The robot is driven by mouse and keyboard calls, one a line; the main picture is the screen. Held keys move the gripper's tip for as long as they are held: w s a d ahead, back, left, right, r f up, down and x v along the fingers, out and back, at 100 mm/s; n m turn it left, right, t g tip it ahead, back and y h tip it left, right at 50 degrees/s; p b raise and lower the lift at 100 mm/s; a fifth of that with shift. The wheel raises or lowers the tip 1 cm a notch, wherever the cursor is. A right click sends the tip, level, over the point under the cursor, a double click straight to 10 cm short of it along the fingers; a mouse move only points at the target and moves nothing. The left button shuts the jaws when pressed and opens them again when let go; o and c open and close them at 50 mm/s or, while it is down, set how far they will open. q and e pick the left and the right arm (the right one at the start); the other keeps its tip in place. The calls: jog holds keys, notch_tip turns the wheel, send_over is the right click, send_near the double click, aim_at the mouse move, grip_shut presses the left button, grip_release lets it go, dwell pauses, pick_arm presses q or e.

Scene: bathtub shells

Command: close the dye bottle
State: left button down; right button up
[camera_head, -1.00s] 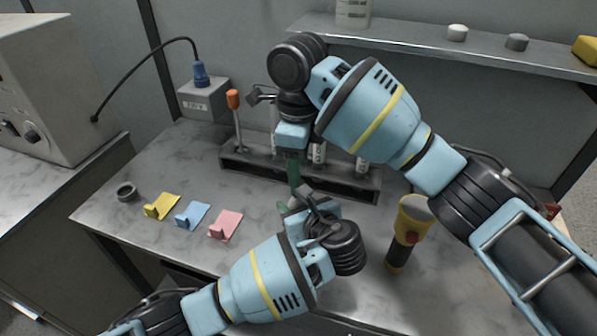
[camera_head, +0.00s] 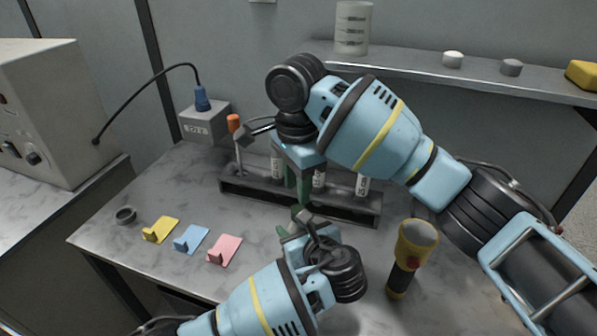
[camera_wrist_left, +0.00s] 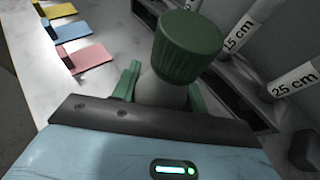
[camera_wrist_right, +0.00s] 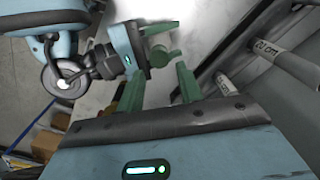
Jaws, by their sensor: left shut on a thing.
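The dye bottle (camera_wrist_left: 160,92) has a pale body and a dark green ribbed cap (camera_wrist_left: 188,45) sitting on its top. My left gripper (camera_wrist_left: 163,98) is shut around the pale body below the cap. In the head view the left gripper (camera_head: 295,232) is in front of the rack, and the bottle is mostly hidden there. My right gripper (camera_head: 297,182) points down above the left one. In the right wrist view its green fingers (camera_wrist_right: 160,88) are spread and empty, with the green cap (camera_wrist_right: 160,56) beyond them, apart from the tips.
A rack (camera_head: 350,212) with several labelled tubes stands just behind the grippers. Yellow, blue and pink pieces (camera_head: 225,250) and a dark ring (camera_head: 125,215) lie at left. A yellow flashlight (camera_head: 412,255) stands at right. A shelf (camera_head: 420,72) runs behind.

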jog(key=n, duration=0.3)
jog(key=shift+r, duration=0.15)
jog(key=n, duration=0.5)
jog(key=shift+r, duration=0.2)
jog(key=n, duration=0.3)
jog(key=shift+r, duration=0.1)
jog(key=n, duration=0.5)
jog(key=shift+r, duration=0.2)
jog(key=n, duration=0.3)
jog(key=shift+r, duration=0.15)
jog(key=n, duration=0.5)
jog(key=shift+r, duration=0.15)
jog(key=n, duration=0.7)
jog(key=shift+d+r, duration=0.15)
jog(key=shift+r, duration=0.1)
